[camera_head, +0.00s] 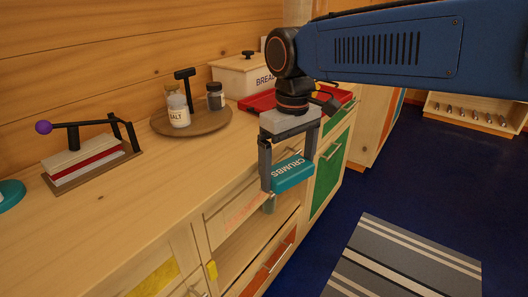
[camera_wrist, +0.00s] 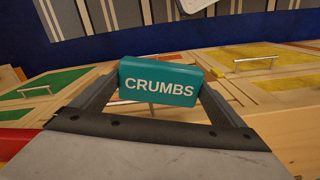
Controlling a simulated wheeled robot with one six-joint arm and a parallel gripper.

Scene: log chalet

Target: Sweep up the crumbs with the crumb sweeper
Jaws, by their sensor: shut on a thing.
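The crumb sweeper (camera_head: 293,173) is a teal block with the white word CRUMBS on it. My gripper (camera_head: 281,186) is shut on it and holds it in the air in front of the counter's front edge. In the wrist view the sweeper (camera_wrist: 159,82) sits between the two fingers, its lettering upright and readable. No crumbs can be made out in either view.
The wooden counter (camera_head: 120,215) holds a press with a purple knob (camera_head: 43,127), a round tray (camera_head: 160,124) with a salt jar (camera_head: 178,110), a bread box (camera_head: 243,75) and a red tray (camera_head: 262,100). Drawers lie below. The blue floor carries a striped rug (camera_head: 400,262).

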